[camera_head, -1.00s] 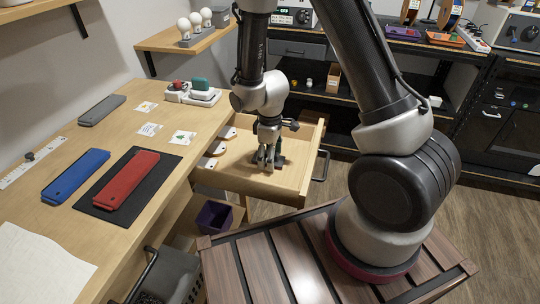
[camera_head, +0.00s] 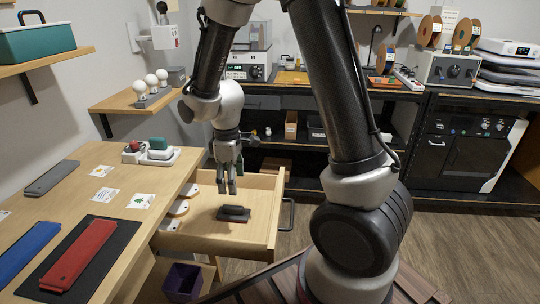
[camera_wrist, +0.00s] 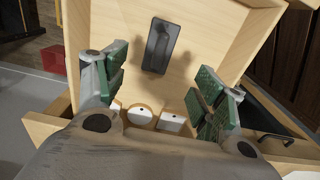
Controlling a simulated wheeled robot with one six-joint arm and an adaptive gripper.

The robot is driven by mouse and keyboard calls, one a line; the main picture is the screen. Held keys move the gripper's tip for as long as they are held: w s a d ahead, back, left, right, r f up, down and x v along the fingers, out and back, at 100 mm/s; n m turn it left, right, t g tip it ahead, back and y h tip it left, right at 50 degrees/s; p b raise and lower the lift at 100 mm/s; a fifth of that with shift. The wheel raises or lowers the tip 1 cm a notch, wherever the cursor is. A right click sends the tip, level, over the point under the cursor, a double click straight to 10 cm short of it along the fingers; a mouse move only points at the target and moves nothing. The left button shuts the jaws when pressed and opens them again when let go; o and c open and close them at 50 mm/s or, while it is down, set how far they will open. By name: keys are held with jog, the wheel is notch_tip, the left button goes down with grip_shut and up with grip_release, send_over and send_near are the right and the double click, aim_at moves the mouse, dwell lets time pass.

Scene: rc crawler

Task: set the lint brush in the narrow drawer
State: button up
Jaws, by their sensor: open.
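The lint brush (camera_head: 234,213), dark grey with a raised handle, lies flat on the floor of the open narrow drawer (camera_head: 262,232). In the wrist view the brush (camera_wrist: 161,46) lies on the drawer's bare wood (camera_wrist: 196,40), apart from the walls. My gripper (camera_head: 228,188) is above the drawer, over the brush and clear of it. In the wrist view its green-padded fingers (camera_wrist: 160,92) stand wide apart with nothing between them.
White round-holed tags (camera_head: 178,208) line the drawer's left side. On the desk to the left are a red case (camera_head: 80,254) on a black mat, a blue case (camera_head: 28,250) and a grey case (camera_head: 52,177). A purple bin (camera_head: 183,281) stands below.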

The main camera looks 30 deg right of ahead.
jog(key=s+d+r+m+t, duration=0.1)
jog(key=s+d+r+m, duration=0.25)
jog(key=r, duration=0.45)
jog(key=s+d+r+m+t, duration=0.1)
jog(key=s+d+r+m, duration=0.15)
jog(key=d+r, duration=0.35)
jog(key=s+d+r+m+t, duration=0.1)
jog(key=s+d+r+m, duration=0.1)
jog(key=s+r, duration=0.2)
jog(key=s+d+r+m+t, duration=0.1)
jog(key=s+d+r+m, duration=0.1)
jog(key=s, duration=0.6)
notch_tip(320, 180, up, 2)
jog(key=shift+s+d+r+m, duration=0.1)
jog(key=shift+s+d+m, duration=0.3)
jog(key=shift+d, duration=0.05)
